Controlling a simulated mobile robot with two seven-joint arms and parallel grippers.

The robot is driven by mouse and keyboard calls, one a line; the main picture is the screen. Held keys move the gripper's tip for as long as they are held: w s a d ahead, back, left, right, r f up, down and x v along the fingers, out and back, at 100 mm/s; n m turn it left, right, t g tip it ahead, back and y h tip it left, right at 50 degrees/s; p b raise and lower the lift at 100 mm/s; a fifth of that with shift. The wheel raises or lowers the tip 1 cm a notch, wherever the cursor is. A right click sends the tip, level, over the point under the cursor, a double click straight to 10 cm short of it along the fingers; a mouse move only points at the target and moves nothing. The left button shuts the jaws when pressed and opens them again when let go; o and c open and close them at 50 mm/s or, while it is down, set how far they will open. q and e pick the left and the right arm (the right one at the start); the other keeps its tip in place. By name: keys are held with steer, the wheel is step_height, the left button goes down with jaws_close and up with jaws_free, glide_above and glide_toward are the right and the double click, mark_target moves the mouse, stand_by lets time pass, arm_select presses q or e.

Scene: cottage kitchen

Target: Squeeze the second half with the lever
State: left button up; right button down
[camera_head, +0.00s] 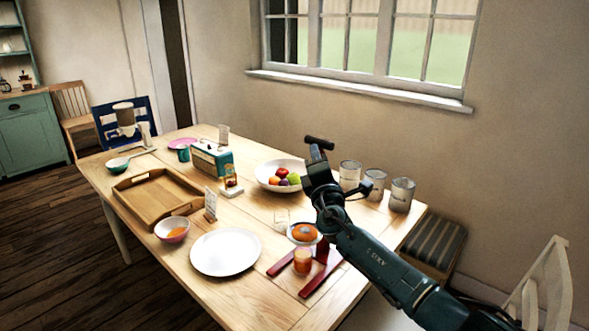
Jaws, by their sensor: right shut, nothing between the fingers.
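A red press (281,263) stands on the near right part of the table, its base legs spread. A bright orange half (304,232) sits cut side down or in a pale cup on the press; which cannot be told. A glass with orange juice (303,263) stands between the legs. My right gripper (318,160) is shut and empty above and behind the orange half. A black crossbar (320,143) shows at its tip; whether this is the lever's handle or part of my gripper is unclear. My arm hides the upper press. My left gripper is out of view.
A white plate (226,263) lies left of the press, with a small bowl holding something orange (172,230) beyond. A clear glass (282,216), a fruit bowl (272,184) and several grey canisters (402,195) stand behind. A wooden tray (130,213) lies left.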

steer(key=w+d+r+m+g+h, duration=0.1)
steer(key=w+d+m+g, duration=0.1)
steer(key=w+d+m, duration=0.1)
steer(key=shift+w+d+h+p, duration=0.35)
steer(key=shift+w+d, duration=0.4)
steer(key=shift+w, duration=0.5)
